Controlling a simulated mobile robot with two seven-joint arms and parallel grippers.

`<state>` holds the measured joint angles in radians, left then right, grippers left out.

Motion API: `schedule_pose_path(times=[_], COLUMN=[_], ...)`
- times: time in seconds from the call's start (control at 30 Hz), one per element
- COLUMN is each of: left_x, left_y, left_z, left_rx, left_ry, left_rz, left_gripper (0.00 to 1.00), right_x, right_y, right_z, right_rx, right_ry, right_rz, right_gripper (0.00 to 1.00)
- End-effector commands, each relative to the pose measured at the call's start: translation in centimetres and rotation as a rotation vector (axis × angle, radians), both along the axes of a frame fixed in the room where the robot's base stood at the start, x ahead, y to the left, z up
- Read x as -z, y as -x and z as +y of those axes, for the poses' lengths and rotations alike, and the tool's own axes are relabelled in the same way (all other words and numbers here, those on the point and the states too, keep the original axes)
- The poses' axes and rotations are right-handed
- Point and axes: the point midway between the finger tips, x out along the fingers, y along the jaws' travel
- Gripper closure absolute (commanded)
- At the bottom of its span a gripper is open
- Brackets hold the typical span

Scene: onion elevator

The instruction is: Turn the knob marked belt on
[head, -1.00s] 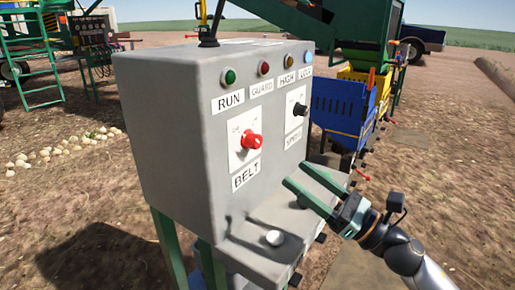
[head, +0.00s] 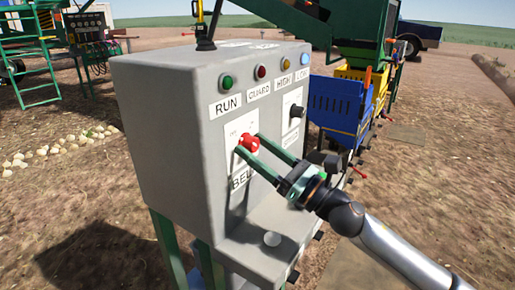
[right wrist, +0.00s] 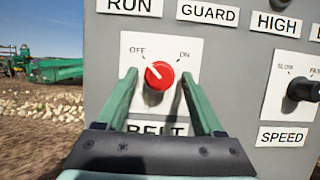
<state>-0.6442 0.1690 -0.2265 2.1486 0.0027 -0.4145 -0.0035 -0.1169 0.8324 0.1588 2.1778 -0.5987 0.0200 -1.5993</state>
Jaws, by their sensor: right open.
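The red belt knob (head: 250,143) is on the front of the grey control box (head: 165,130), above the BELT label. In the right wrist view the knob (right wrist: 160,77) sits on a white plate (right wrist: 192,52) marked OFF at left and ON at right. Its white mark points up and left, toward OFF. My right gripper (head: 249,144) is open, with one green finger on each side of the knob. In the right wrist view the fingers (right wrist: 158,88) flank the knob with gaps showing. The fingers partly cover the BELT label (right wrist: 157,129). My left gripper is out of view.
A black speed knob (head: 297,111) is to the right on the same panel. Several indicator lamps run along the top, with a green one (head: 227,83) at left. A blue crate (head: 335,105) stands behind.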

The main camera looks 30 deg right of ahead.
Motion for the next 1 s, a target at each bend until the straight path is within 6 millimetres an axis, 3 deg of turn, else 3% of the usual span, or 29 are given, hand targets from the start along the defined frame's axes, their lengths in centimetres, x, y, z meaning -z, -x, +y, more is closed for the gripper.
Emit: schedule_pose_path(times=[0.17, 0.77, 1.0], left_x=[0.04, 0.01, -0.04], left_y=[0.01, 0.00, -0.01], left_z=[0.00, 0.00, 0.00], left_rx=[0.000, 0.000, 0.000], left_ry=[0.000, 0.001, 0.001], left_rz=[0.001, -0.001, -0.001], left_gripper=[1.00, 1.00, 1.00], right_x=[0.01, 0.02, 0.01], right_y=[0.01, 0.03, 0.04], right_z=[0.00, 0.01, 0.02], right_rx=[0.000, -0.001, -0.001], right_ry=[0.000, -0.001, -0.002], right_rz=[0.000, 0.000, 0.001], right_gripper=[0.33, 1.00, 1.00])
